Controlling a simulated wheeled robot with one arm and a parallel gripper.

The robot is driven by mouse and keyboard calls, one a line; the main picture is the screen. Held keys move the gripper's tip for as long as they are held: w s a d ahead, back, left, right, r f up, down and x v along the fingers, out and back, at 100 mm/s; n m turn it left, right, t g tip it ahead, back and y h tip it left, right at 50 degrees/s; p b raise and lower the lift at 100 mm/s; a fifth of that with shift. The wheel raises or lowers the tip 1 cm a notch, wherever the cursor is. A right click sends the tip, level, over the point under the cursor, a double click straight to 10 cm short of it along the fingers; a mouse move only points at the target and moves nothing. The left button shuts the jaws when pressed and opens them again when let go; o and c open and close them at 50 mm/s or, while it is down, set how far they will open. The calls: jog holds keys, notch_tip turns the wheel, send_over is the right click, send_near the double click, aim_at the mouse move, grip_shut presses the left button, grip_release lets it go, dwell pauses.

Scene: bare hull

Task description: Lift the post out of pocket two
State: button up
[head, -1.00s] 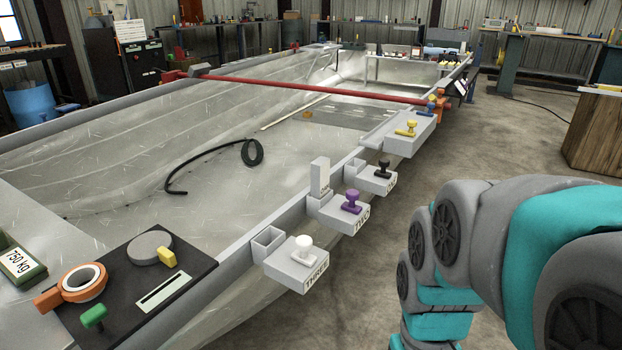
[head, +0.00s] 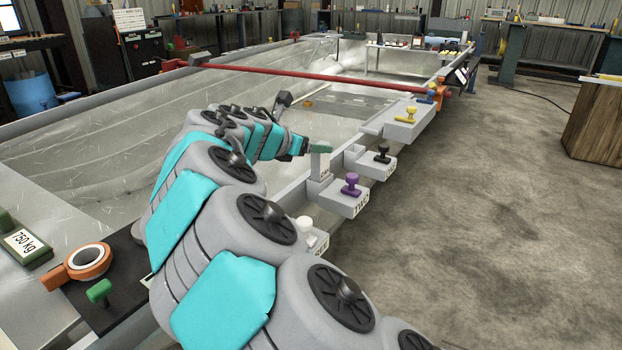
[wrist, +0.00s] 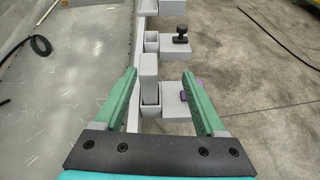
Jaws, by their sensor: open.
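The grey post (head: 319,165) stands upright in the pocket of the bracket marked TWO (head: 340,198), on the hull's right rail. That bracket carries a purple knob (head: 351,183). My gripper (head: 316,148) is at the height of the post's top; one green finger shows there and the other is hidden. In the wrist view my gripper (wrist: 160,73) is open, and the post (wrist: 149,66) appears between the two green fingers, nearer the left one. The right finger partly covers the purple knob (wrist: 185,96). I cannot tell whether a finger touches the post.
Bracket THREE with its white knob (head: 304,224) is partly behind my arm. A black knob (head: 382,152) and a yellow knob (head: 411,113) sit on brackets farther along the rail. A red bar (head: 330,78) crosses the hull.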

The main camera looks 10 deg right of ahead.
jog(key=w+a+n, duration=0.1)
jog(key=a, duration=0.1)
send_over(320, 171)
jog(key=w, duration=0.3)
jog(key=f, duration=0.3)
jog(key=shift+d+f+t, duration=0.25)
jog(key=shift+d+t, duration=0.05)
jog(key=shift+t, duration=0.1)
jog(key=shift+c, duration=0.2)
grip_shut()
dwell(0.7)
